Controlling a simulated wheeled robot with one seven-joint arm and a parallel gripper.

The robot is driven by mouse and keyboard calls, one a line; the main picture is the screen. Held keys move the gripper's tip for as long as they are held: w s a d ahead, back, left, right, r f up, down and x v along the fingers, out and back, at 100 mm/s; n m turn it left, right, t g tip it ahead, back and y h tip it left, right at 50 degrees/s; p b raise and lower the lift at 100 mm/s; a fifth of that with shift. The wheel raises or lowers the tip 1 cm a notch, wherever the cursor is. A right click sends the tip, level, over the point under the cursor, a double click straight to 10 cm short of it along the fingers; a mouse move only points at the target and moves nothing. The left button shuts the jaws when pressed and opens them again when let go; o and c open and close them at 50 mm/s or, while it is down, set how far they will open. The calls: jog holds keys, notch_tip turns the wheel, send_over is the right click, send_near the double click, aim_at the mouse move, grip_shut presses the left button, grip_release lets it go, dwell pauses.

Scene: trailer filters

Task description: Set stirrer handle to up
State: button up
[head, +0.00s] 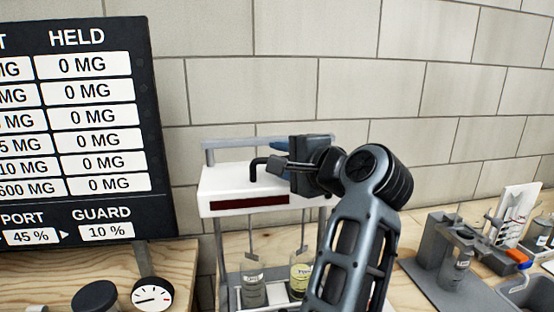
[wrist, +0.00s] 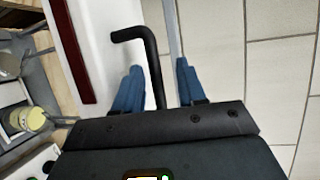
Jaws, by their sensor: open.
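The stirrer (head: 250,178) is a white box with a dark red strip on its front, on grey posts in the head view. Its black bent handle (head: 256,168) shows at the top of the box, partly overlapped by my gripper. My gripper (head: 274,154) is at the handle, coming from the right. In the wrist view, the handle (wrist: 151,62) runs between the two blue fingers of my open gripper (wrist: 158,68), with a gap on either side. Its bent end points left, over the white box (wrist: 103,50). Whether a finger touches it is unclear.
Two jars (head: 254,291) stand under the stirrer's hanging rods. A dark board (head: 160,130) with readouts and a round dial (head: 152,296) are at the left. A grey fixture (head: 430,265) stands on the wooden bench at the right. A tiled wall (head: 300,60) is behind.

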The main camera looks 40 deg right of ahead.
jog(key=shift+p+v, duration=1.1)
jog(key=shift+v, duration=1.85)
jog(key=s+a+f+n+y, duration=0.1)
jog(key=s+a+f+n, duration=0.2)
jog(key=s+f+n, duration=1.4)
jog(key=s+a+f+n, duration=0.1)
jog(key=s+a+f, duration=0.1)
jog(key=s+a, duration=0.3)
jog(key=s+a+f+n+g+y, duration=0.1)
jog(key=s+a+f+n, duration=0.1)
jog(key=s+a, duration=0.4)
jog(key=s, duration=0.5)
jog(key=shift+s+a+n+y, duration=0.2)
jog(key=shift+s+n+y, duration=0.1)
jog(key=shift+s, duration=0.05)
